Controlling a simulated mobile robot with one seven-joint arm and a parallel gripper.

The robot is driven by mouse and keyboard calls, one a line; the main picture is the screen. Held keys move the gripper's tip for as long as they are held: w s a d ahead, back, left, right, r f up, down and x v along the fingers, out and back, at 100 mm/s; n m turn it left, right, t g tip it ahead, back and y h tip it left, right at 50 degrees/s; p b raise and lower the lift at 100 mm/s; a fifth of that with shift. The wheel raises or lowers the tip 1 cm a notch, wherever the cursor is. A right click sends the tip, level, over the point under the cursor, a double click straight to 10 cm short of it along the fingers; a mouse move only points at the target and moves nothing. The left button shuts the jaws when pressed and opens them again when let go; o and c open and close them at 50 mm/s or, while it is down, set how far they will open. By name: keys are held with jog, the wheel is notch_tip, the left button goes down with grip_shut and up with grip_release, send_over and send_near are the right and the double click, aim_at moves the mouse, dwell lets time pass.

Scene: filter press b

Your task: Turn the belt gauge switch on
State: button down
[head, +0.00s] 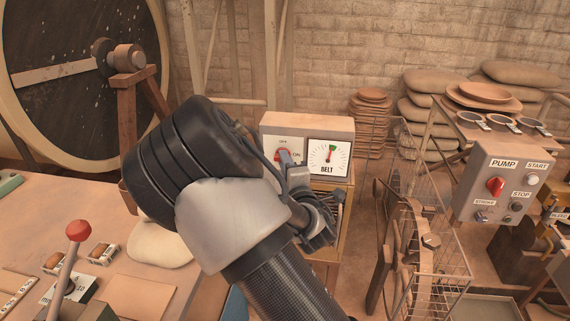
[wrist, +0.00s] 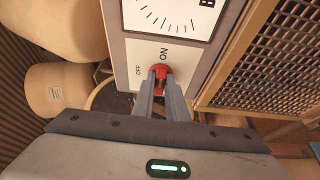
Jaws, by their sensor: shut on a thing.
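The belt gauge box (head: 308,128) is a light grey box with a dial marked BELT (head: 328,159) on its right half. The belt gauge switch is a red knob (wrist: 160,71) on the left half, with OFF and ON labels beside it. In the wrist view, ON lies just above the knob and OFF to its left. My gripper (wrist: 161,82) is shut on the red knob, one finger on each side. In the head view, my gripper (head: 285,157) hides most of the knob. I cannot tell which label the knob points to.
A pump panel (head: 506,183) with a red knob stands at the right. A wire cage (head: 435,210) and wooden wheel stand between it and the gauge box. A bench (head: 190,285) with a red-topped lever (head: 77,232) is at the left. Mesh (wrist: 265,65) lies close right in the wrist view.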

jog(key=c, duration=1.8)
grip_release()
jog(key=shift+o, duration=0.2)
jog(key=s+d+p, duration=0.1)
jog(key=s+p, duration=0.6)
jog(key=s, duration=0.1)
jog(key=s+d+p, duration=0.2)
jog(key=s+p, duration=0.5)
jog(key=s, duration=0.2)
jog(key=shift+d, duration=0.25)
